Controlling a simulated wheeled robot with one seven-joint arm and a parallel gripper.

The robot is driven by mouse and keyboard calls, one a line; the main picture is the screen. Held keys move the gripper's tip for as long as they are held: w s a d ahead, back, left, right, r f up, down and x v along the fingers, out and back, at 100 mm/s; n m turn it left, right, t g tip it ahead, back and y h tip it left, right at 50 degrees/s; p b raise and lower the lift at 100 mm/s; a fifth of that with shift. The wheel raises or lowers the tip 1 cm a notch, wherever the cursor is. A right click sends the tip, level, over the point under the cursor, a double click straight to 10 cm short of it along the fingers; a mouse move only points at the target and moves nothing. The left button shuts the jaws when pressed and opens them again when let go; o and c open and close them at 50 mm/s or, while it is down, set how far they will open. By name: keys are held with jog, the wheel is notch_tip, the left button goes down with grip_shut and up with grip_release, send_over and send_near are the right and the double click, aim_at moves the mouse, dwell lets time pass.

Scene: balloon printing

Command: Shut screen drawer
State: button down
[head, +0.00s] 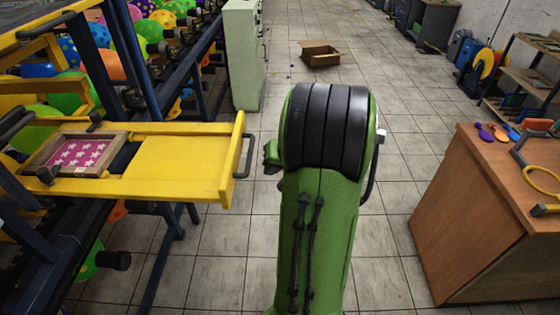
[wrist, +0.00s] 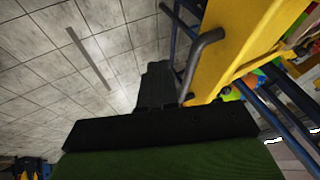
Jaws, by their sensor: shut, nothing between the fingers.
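The screen drawer (head: 180,160) is a yellow tray standing out to the right from the dark blue rack in the head view. A framed pink screen with white stars (head: 78,152) lies in its left part. A grey bar handle (head: 243,157) is on the drawer's right end. My gripper (head: 271,157) is just right of the handle, mostly hidden by my green arm. In the wrist view my gripper (wrist: 157,72) is shut and empty, close beside the handle (wrist: 203,58) and the yellow drawer end (wrist: 235,45). I cannot tell whether it touches the handle.
A rack of colourful balloons (head: 75,60) fills the left. A pale green cabinet (head: 243,55) stands behind the drawer. A wooden desk (head: 480,215) is at the right, and an open cardboard box (head: 320,56) lies on the floor.

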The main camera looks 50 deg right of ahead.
jog(key=shift+w+a+f, duration=0.15)
jog(key=shift+w+a, duration=1)
jog(key=shift+w, duration=0.25)
jog(key=shift+w, duration=0.1)
